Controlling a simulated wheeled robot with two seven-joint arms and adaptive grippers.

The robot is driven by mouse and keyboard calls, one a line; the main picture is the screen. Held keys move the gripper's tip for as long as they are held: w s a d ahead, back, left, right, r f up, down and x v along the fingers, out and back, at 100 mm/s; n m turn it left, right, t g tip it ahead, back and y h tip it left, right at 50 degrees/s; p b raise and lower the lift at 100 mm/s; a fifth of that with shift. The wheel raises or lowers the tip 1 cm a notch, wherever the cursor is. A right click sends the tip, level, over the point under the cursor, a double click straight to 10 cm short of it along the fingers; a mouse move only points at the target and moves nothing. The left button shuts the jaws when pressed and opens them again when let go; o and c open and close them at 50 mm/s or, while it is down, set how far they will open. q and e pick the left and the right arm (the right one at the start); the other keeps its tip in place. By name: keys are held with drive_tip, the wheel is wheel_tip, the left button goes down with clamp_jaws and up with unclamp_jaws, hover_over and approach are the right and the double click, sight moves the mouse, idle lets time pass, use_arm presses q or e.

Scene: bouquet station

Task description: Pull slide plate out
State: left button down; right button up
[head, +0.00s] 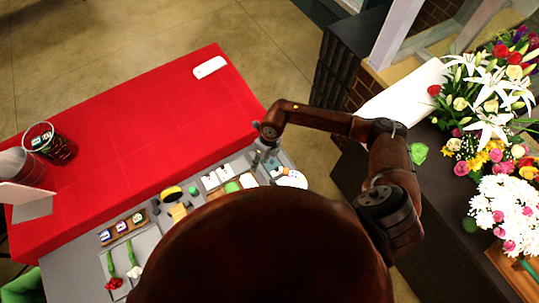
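A grey board (75,272) runs along the near side of the red table (140,130) and carries small items. I cannot tell which part of it is the slide plate. My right gripper (270,160) points down over the board's right end, beside a white round item (291,179). Its fingers are small and partly hidden, so I cannot tell whether they are open or touching anything. My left gripper is not in view. My own dark body covers the bottom middle and hides part of the board.
A white card (209,67) lies on the red cloth. A dark glass (50,142) and a grey bucket (20,167) stand at left. A dark counter with white lilies (490,92) and white blooms (510,205) is at right. The far floor is clear.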

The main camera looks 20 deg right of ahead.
sight(273, 160)
drive_tip(key=d+h, duration=0.1)
drive_tip(key=d, duration=0.1)
drive_tip(key=w+d, duration=0.1)
drive_tip(key=d, duration=0.1)
drive_tip(key=w+d+f+h, duration=0.1)
drive_tip(key=d, duration=0.1)
drive_tip(key=shift+d+h, duration=0.3)
drive_tip(key=shift+d, duration=0.05)
wheel_tip(273, 160, down, 6)
drive_tip(key=shift+a+r+p, duration=0.1)
drive_tip(key=shift+p, duration=0.65)
drive_tip(key=shift+f, duration=0.65)
drive_tip(key=shift+c, duration=0.6)
clamp_jaws()
